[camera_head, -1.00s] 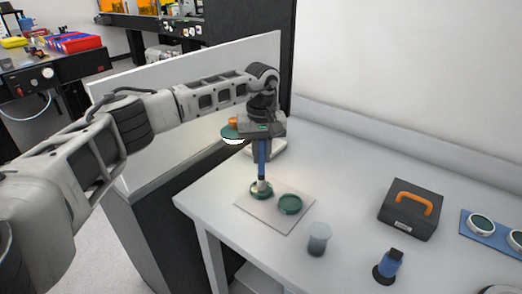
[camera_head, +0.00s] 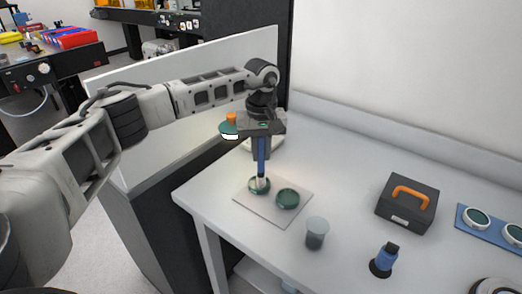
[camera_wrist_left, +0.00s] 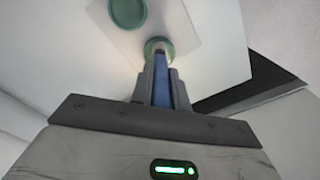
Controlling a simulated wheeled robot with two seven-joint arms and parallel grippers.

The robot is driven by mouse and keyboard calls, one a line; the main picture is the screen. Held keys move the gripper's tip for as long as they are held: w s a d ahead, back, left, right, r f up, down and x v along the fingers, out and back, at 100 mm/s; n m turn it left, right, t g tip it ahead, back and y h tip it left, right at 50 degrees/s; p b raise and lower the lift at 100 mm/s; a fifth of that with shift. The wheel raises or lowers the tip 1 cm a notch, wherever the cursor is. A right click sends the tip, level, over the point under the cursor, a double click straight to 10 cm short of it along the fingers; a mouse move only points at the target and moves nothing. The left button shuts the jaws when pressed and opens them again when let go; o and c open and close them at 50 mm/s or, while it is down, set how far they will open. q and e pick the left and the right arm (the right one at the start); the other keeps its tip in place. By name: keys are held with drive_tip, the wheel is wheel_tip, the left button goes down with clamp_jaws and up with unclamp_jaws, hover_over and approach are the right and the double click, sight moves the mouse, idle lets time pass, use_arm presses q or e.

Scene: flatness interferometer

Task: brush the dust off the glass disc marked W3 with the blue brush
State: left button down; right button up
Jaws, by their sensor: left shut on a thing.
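My left gripper (camera_head: 262,148) points down and is shut on the blue brush (camera_head: 261,168), held upright. The brush's pale tip is at the left green glass disc (camera_head: 254,188) on a light mat (camera_head: 268,212). A second green glass disc (camera_head: 288,198) lies to its right on the same mat. In the left wrist view the brush (camera_wrist_left: 161,88) runs from between the fingers to one disc (camera_wrist_left: 158,44), and the other disc (camera_wrist_left: 128,12) is at the top. I cannot read a W3 mark on either disc, nor see dust. My right gripper is not in view.
A grey translucent jar (camera_head: 316,234) stands right of the mat. A green-topped item with an orange knob (camera_head: 230,128) is behind my gripper.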

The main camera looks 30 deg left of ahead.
use_arm(q)
drive_tip(key=shift+r, duration=0.35)
drive_tip(key=shift+w+a+b, duration=0.5)
drive_tip(key=shift+w+a, duration=0.45)
drive_tip(key=shift+a, duration=0.15)
wheel_tip(320, 180, up, 6)
drive_tip(key=p, duration=0.1)
idle(0.4)
idle(0.6)
